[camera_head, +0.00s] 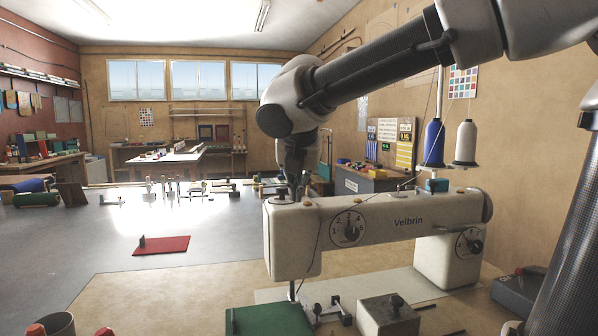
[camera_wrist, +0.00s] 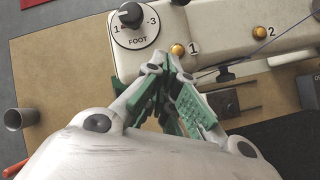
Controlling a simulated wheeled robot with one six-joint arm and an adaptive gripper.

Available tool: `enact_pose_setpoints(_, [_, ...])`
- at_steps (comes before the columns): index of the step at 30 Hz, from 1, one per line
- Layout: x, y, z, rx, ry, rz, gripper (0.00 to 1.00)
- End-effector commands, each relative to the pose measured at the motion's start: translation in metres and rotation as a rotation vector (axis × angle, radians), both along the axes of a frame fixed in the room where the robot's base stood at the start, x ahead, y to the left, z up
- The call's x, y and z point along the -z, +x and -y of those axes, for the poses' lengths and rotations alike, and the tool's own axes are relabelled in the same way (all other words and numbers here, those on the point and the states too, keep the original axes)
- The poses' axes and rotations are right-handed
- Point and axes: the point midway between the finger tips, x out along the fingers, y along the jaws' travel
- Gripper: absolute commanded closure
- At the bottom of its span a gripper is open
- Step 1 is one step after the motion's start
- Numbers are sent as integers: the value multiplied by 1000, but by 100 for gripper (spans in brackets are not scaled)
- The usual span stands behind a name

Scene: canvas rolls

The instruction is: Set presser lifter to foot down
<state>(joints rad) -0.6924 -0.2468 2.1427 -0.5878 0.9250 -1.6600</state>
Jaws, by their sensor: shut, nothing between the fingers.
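The cream sewing machine (camera_head: 375,222) marked "Velbrin" stands at the right of the head view. Below its left end, a thin needle or presser bar (camera_head: 291,290) comes down near a green block or cloth (camera_head: 268,320). I cannot make out a separate presser lifter lever. In the wrist view, a round dial marked FOOT (camera_wrist: 137,20), with a black knob and the numbers 1 and 3, sits on the machine. My gripper (camera_head: 293,190) is just above the machine's left end. In the wrist view, its green-padded fingertips (camera_wrist: 172,68) are together and empty, below the dial.
Brass knobs numbered 1 (camera_wrist: 177,50) and 2 (camera_wrist: 260,33) stand along the machine. Thread cones (camera_head: 434,143) rise behind it. A numbered dial (camera_head: 348,230) is on its front. A grey block (camera_head: 387,315) and a metal cup (camera_wrist: 12,120) are nearby. A red mat (camera_head: 161,245) lies to the left.

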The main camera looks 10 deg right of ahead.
Motion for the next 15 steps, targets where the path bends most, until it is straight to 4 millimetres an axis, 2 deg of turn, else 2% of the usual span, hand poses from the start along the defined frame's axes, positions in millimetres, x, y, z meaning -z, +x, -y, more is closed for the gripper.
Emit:
enact_pose_setpoints(3, [21, 14, 4, 3, -3, -3, 100])
enact_pose_setpoints(4, [23, 17, 5, 4, -2, -2, 100])
enact_pose_setpoints(9, [11, 38, 17, 3, 1, 1, 100])
enact_pose_setpoints(15, [7, 47, 22, 1, 0, 1, 100])
